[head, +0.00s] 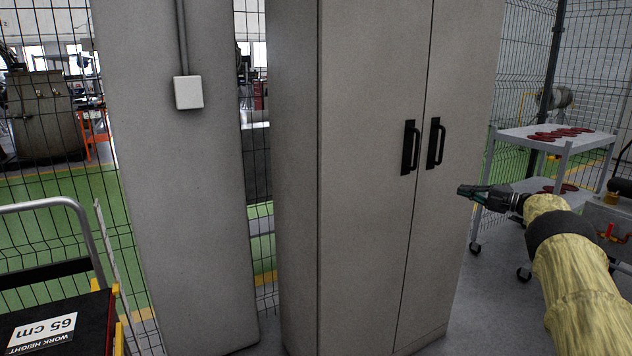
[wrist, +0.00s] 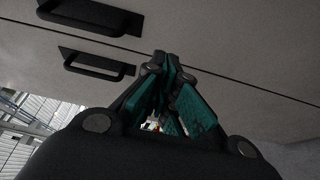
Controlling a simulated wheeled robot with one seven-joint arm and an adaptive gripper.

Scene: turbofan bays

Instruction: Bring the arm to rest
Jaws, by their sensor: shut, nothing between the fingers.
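My gripper (head: 463,191) is at the right in the head view, at the end of my arm in its yellowish sleeve. It is shut and empty, in front of the right door of a tall grey cabinet (head: 370,220), below and right of the door handles. In the wrist view the gripper (wrist: 166,58) has its dark fingers with green pads brought together at the tips. The cabinet doors (wrist: 230,50) fill much of that view. The two black handles (wrist: 102,66) are to the left of the fingers, apart from them. Both cabinet doors look closed.
A grey pillar (head: 175,190) with a white box stands left of the cabinet. A wheeled cart (head: 560,142) with dark red discs is at the right behind my arm. A black platform (head: 60,325) marked 65 cm is at lower left. Wire fencing runs behind.

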